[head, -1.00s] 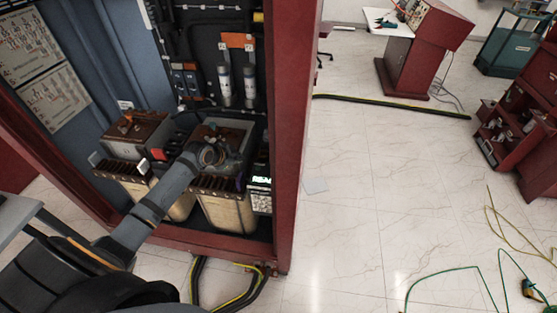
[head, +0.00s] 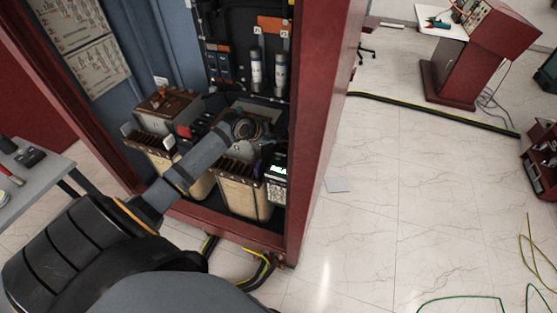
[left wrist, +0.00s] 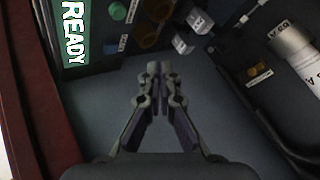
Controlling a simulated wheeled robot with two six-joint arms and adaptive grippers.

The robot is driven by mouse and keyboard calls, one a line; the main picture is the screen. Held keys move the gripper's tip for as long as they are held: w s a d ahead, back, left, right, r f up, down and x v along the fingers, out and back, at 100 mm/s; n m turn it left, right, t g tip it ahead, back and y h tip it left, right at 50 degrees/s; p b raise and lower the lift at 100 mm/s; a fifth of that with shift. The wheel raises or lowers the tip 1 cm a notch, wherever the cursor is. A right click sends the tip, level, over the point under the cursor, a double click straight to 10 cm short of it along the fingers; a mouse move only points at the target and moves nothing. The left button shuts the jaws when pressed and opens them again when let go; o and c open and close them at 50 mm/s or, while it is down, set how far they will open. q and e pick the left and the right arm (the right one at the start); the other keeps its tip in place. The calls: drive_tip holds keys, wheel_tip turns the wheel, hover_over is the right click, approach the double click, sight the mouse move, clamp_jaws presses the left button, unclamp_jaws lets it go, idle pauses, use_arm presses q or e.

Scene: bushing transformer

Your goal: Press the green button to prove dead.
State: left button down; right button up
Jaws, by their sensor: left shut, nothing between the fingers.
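A dark device with a lit READY display (left wrist: 75,28) is at the upper left of the left wrist view. In the head view the device (head: 277,180) stands at the cabinet's right front. A round green button (left wrist: 117,10) sits beside the display, with a darker round part (left wrist: 110,47) below it. Two orange-brown round parts are to the right. My left gripper (left wrist: 158,68) is shut and empty. In the wrist picture its tips lie below and right of the green button; their distance from the panel is unclear. In the head view my wrist mostly hides the fingers. My right gripper is not visible.
The red cabinet's post (head: 322,120) stands close right of the device. Cylinders (head: 280,73) hang behind.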

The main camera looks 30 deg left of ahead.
use_arm(q)
drive_tip(key=b, duration=0.4)
hover_over(276, 159)
wheel_tip(276, 159, down, 6)
drive_tip(key=shift+d+r, duration=0.15)
drive_tip(key=shift+f+b, duration=0.45)
drive_tip(key=shift+f, duration=0.2)
idle(0.4)
drive_tip(key=shift+f, duration=0.35)
drive_tip(key=shift+f+b, duration=0.4)
drive_tip(key=shift+f, duration=0.1)
idle(0.5)
drive_tip(key=shift+r, duration=0.15)
drive_tip(key=shift+r+p, duration=0.8)
drive_tip(key=shift+p, duration=0.05)
